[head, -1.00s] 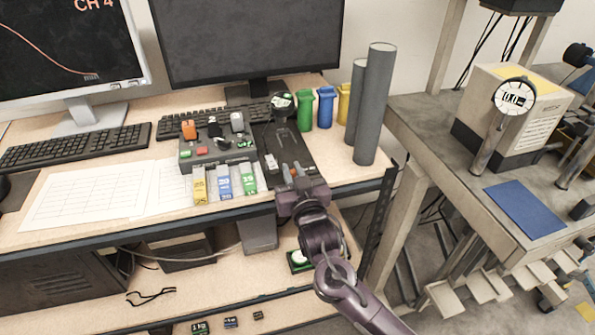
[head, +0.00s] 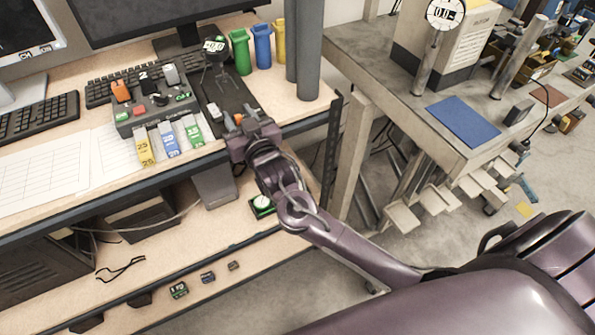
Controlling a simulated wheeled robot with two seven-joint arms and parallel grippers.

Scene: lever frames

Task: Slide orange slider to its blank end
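A small orange piece (head: 239,118), which looks like the orange slider, shows at the near end of a black panel (head: 238,94) on the desk. My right gripper (head: 243,122) is at this near end, its fingers apart with the orange piece showing between them. I cannot tell whether a finger touches it. The gripper hides the panel's near edge and any end markings there. A grey control box (head: 152,110) to the left carries a separate orange-capped lever (head: 120,91). My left gripper is not in view.
Yellow (head: 144,147), blue (head: 168,140) and green-labelled (head: 192,131) pieces stand in front of the control box. A white block (head: 214,112) is on the panel's left. Grey cylinders (head: 308,50) and coloured bins (head: 262,46) stand behind right. A lower shelf lies below.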

